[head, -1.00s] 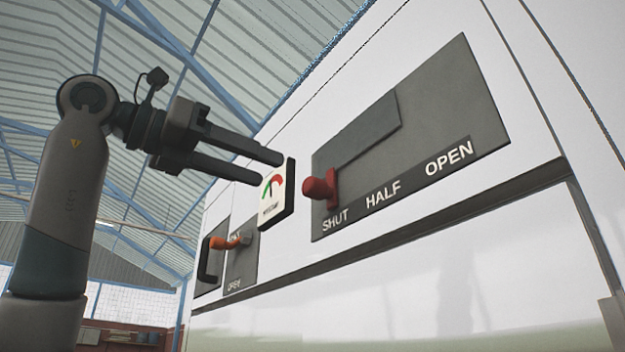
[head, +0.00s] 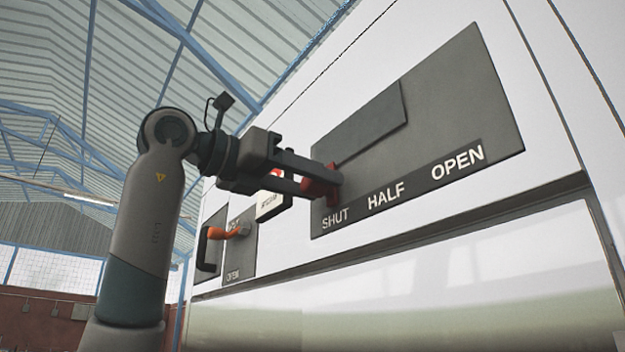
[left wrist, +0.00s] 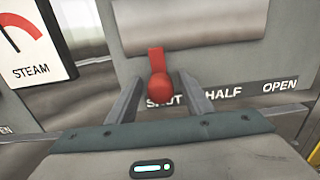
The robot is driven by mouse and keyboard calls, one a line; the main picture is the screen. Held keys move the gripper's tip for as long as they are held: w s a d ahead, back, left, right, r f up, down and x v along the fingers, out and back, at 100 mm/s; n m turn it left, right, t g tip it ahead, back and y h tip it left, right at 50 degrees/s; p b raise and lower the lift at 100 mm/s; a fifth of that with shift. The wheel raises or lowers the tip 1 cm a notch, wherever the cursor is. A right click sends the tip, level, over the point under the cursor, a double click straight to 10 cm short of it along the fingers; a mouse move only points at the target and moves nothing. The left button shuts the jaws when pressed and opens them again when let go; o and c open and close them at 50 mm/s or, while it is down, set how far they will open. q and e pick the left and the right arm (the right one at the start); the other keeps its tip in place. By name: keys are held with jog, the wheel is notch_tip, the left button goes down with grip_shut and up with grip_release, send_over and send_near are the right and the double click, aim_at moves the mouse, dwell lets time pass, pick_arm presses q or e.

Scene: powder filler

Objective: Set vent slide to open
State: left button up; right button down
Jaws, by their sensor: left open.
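The vent slide's red knob (head: 318,186) stands at the SHUT end of a dark grey panel (head: 450,110) on the white machine wall. The panel's label strip reads SHUT, HALF and OPEN from left to right. My left gripper (head: 325,184) is at the knob, its fingers partly hiding it in the head view. In the left wrist view, the red knob (left wrist: 160,87) lies between the two open fingers (left wrist: 160,92), with a gap visible on each side. The right gripper is not in view.
A STEAM gauge (head: 268,205) is left of the panel, partly behind my gripper. Further left is an orange-handled lever (head: 225,233) on a smaller panel. A ledge (head: 400,235) runs below the vent panel. The panel's right side is clear.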

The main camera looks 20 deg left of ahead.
pick_arm(q)
grip_shut()
jog(key=shift+s+d+b, duration=0.3)
jog(key=shift+s+d, duration=0.1)
jog(key=shift+d, duration=0.05)
jog(key=s+d+b, duration=0.1)
jog(key=s+d, duration=0.3)
jog(key=d, duration=0.1)
jog(key=s+d+b, duration=0.2)
jog(key=s+d, duration=0.3)
jog(key=d, duration=0.1)
jog(key=s+d+b, duration=0.2)
jog(key=s+d, duration=0.2)
jog(key=d, duration=0.2)
jog(key=shift+s+d, duration=0.1)
jog(key=shift+s, duration=0.15)
jog(key=shift+c, duration=0.7)
grip_release()
jog(key=shift+o, duration=0.7)
jog(key=shift+s+d, duration=0.1)
jog(key=shift+d, duration=0.1)
